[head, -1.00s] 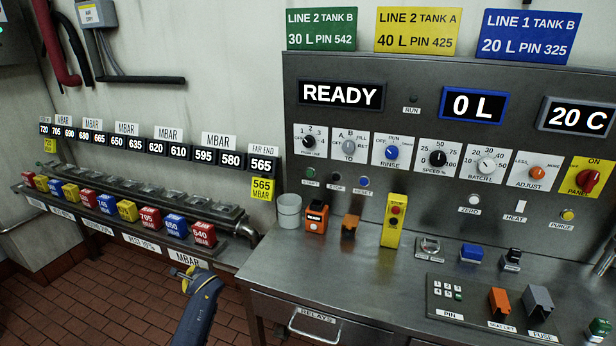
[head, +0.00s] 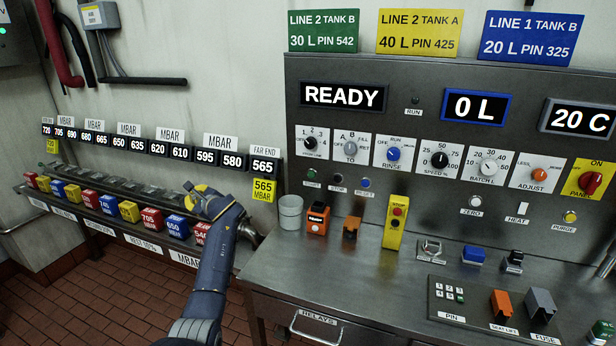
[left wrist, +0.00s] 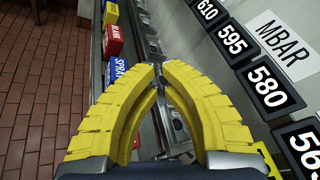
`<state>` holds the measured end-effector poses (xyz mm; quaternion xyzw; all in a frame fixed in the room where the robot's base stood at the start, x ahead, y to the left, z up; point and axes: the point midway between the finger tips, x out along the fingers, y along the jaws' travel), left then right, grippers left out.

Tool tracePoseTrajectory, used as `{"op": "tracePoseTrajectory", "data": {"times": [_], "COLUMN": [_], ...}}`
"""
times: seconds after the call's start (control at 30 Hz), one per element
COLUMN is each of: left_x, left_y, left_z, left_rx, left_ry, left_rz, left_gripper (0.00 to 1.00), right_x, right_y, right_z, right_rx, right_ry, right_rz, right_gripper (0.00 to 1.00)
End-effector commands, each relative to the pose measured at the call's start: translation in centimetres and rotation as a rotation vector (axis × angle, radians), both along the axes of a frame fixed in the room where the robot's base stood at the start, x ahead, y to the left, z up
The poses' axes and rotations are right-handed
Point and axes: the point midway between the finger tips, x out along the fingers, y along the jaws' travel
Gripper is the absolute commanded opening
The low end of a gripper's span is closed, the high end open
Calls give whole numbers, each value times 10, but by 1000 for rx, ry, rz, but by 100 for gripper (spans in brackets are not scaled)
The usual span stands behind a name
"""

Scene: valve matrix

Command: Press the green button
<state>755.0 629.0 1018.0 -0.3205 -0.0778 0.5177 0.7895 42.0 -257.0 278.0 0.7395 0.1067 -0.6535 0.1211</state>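A small green button (head: 311,174) labelled START sits on the upright steel panel, left of the black STOP and blue RESET buttons. My left gripper (head: 194,193) has yellow fingers and is over the valve row at the left, well to the left of the START button and not touching it. In the left wrist view the curved fingers (left wrist: 159,68) meet at their tips with nothing between them. The green button does not show in the left wrist view. My right gripper is in neither view.
A white cup (head: 290,212), an orange box (head: 317,220) and a yellow stop box (head: 396,222) stand on the steel bench below the panel. Red, blue and yellow blocks (head: 151,219) line the valve row. A dark green item (head: 602,331) is at the lower right.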

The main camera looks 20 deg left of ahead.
Motion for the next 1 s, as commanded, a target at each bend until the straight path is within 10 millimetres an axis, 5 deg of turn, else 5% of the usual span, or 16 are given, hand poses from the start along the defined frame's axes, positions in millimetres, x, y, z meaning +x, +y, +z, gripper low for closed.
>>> {"op": "tracePoseTrajectory", "data": {"times": [0.17,0.6,0.8,1.0], "left_x": [33,82,90,92], "left_y": [-72,-248,-305,-337], "left_z": [20,25,28,31], "left_rx": [19,-14,-34,-48], "left_ry": [-56,-190,-233,-261], "left_rz": [-97,-347,-427,-473], "left_gripper": [0,0,0,0], "right_x": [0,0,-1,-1], "right_y": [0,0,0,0], "right_z": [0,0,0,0], "right_rx": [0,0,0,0], "right_ry": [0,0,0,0], "right_rz": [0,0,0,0], "right_gripper": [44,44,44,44]}}
